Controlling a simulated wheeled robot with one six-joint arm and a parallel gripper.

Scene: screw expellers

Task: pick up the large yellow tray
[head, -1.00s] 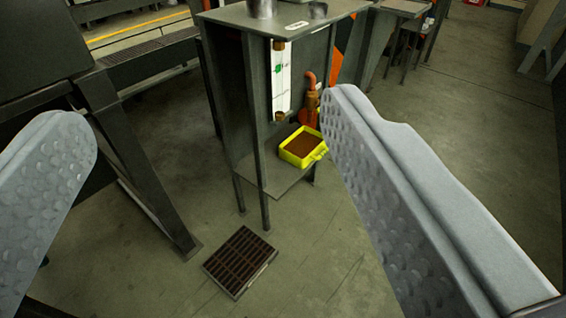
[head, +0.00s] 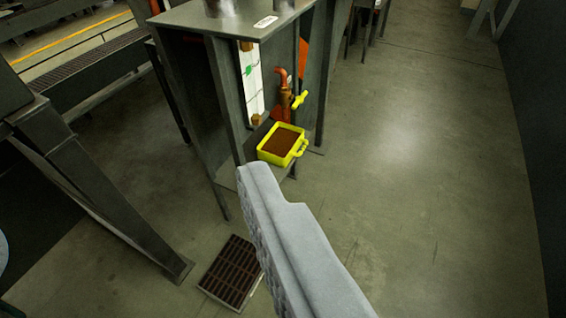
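The yellow tray (head: 274,159), filled with something brown, sits on a low shelf of the grey metal stand. A yellow handle shows on its right side. My gripper (head: 125,205) is open and empty. Its right finger reaches up the middle of the view, with its tip just below the tray in the picture and apart from it. Only a sliver of the left finger shows at the left edge.
The grey stand (head: 192,100) has legs and a top plate around the shelf. A pipe with a yellow valve handle (head: 299,99) rises behind the tray. A floor grate (head: 231,272) lies below. Dark metal beams (head: 100,200) stand at left. Floor at right is clear.

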